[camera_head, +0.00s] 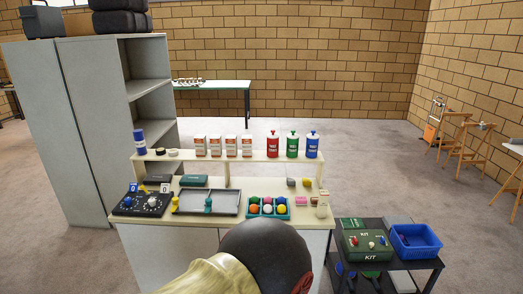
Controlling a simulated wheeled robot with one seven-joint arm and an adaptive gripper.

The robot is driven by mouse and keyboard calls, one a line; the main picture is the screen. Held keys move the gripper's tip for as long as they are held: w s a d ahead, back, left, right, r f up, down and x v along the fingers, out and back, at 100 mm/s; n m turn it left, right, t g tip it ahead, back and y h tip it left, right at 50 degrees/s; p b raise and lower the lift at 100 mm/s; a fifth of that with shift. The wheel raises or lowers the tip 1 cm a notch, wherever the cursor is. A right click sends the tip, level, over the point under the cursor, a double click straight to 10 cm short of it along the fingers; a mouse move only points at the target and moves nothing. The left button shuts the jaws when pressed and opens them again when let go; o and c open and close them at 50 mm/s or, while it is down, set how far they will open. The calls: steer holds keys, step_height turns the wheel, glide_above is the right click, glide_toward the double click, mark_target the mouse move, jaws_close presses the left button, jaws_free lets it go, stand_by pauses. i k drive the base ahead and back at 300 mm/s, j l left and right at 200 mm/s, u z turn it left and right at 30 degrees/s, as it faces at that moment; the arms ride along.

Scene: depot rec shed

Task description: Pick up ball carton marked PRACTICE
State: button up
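Several white and orange cartons stand upright in a row on the raised shelf at the back of the counter: a leftmost carton (200,146), a second carton (215,146), a third carton (231,146) and a rightmost carton (246,146). They look alike, and their lettering is too small to read, so I cannot tell which is marked PRACTICE. My gripper is not in view. A dark rounded shape at the bottom middle hides part of the counter's front.
Red (272,145), green (292,146) and blue (312,146) bottles stand right of the cartons. A grey tray (222,208) and a teal ball tray (268,214) lie on the counter below. A cart with a blue basket (415,240) stands right; a tall cabinet (95,120) left.

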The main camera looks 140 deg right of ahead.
mark_target(216, 141)
steer(key=k+l+z, duration=0.15)
steer(key=z, duration=2.15)
steer(key=l+z, duration=0.4)
steer(key=i+l+z, duration=0.1)
steer(key=z, duration=0.3)
steer(key=i+l+z, duration=0.15)
steer(key=l+z, duration=0.15)
steer(key=z, duration=0.15)
steer(key=i+l+z, duration=0.15)
steer(key=z, duration=0.25)
steer(key=i+l+z, duration=0.2)
steer(key=i+l, duration=0.45)
steer(key=i, duration=0.05)
